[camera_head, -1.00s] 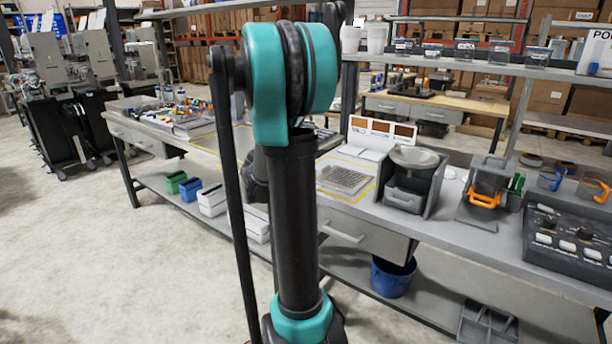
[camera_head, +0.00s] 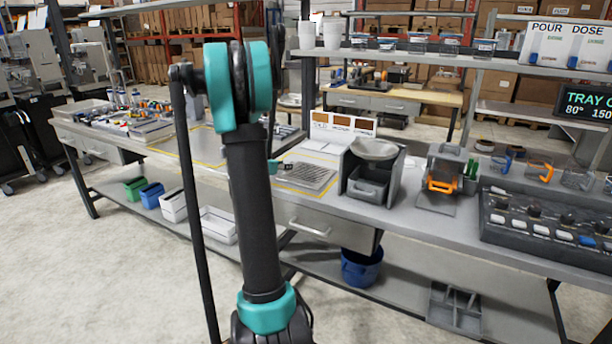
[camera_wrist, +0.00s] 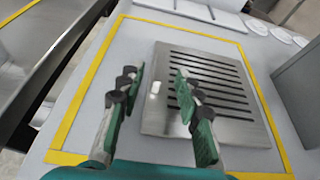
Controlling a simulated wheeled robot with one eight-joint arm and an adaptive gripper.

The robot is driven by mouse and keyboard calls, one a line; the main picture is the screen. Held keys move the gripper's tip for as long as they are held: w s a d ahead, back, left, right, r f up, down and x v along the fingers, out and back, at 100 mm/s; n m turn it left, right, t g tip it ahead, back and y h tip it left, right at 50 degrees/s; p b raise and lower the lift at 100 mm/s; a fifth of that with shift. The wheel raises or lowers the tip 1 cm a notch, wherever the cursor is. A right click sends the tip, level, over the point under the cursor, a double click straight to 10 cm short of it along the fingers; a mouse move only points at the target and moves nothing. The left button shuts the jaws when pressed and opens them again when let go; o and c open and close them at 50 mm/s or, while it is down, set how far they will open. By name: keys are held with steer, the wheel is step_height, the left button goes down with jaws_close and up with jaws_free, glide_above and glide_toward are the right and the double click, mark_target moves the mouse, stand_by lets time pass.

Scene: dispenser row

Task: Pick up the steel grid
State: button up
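The steel grid (camera_wrist: 216,118) is a flat square metal plate with dark parallel slots. It lies on the grey bench inside a yellow-outlined area, and shows in the head view (camera_head: 306,176) left of the grey dispenser. In the wrist view my gripper (camera_wrist: 154,82) is open, its two green-padded fingers apart with nothing between them but the bench and the grid's left edge. The right finger overlaps the grid in the picture; the left finger is over bare bench. I cannot tell the height above the grid. In the head view my arm hides part of the bench left of the grid.
A grey dispenser with a round pan (camera_head: 374,150) stands right of the grid. A white panel with brown windows (camera_head: 343,127) is behind it. An orange-handled device (camera_head: 442,180) and a control panel (camera_head: 545,219) are further right. A blue bin (camera_head: 362,267) stands on the lower shelf.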

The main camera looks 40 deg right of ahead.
mark_target(307, 172)
steer(key=x, duration=0.5)
steer(key=shift+w+r, duration=0.15)
steer(key=shift+r, duration=0.1)
jaws_close()
